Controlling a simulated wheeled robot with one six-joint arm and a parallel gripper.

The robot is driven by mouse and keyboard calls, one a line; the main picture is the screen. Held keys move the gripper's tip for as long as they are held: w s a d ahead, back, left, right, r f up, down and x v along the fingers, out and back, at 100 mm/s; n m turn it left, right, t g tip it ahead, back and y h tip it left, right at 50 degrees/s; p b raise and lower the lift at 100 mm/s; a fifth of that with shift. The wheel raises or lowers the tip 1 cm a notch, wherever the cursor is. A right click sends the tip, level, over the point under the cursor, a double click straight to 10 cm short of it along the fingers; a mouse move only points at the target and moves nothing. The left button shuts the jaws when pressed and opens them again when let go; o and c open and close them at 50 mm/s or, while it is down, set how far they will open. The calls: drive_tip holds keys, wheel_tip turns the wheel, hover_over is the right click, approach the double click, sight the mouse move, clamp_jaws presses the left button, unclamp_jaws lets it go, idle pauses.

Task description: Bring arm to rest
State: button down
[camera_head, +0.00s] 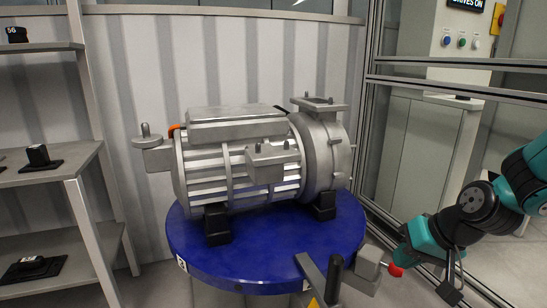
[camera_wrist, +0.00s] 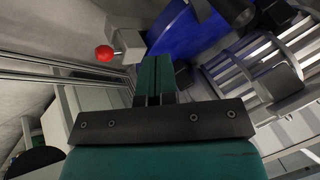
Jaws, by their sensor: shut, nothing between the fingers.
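My arm reaches in from the right edge of the head view, with teal and dark links. My gripper (camera_head: 405,248) is at the arm's left end, just right of the blue round table and close to a red knob (camera_head: 395,270). In the wrist view the two teal fingers of my gripper (camera_wrist: 154,62) lie together with nothing between them. The grey drive unit (camera_head: 250,160) stands on the blue table (camera_head: 270,260). It also shows at the right of the wrist view (camera_wrist: 270,85).
A metal block (camera_head: 367,262) carries the red knob at the table's right side. A dark-handled lever (camera_head: 334,280) stands at the table's front. Shelves (camera_head: 45,170) with small dark parts are at the left. A framed partition (camera_head: 370,110) and a control cabinet (camera_head: 460,40) are behind my arm.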

drive_tip(key=s+a+r+n+g, duration=0.3)
drive_tip(key=s+a+r+n, duration=0.3)
drive_tip(key=s, duration=0.4)
drive_tip(key=s+a+r+n+g, duration=0.2)
drive_tip(key=s+a+r+n, duration=0.15)
drive_tip(key=s+a, duration=0.5)
wheel_tip(320, 180, up, 26)
drive_tip(key=d+p, duration=0.1)
drive_tip(key=p, duration=2.4)
drive_tip(key=shift+d+m+p, duration=0.35)
drive_tip(key=shift+m, duration=0.1)
drive_tip(key=shift+s, duration=0.1)
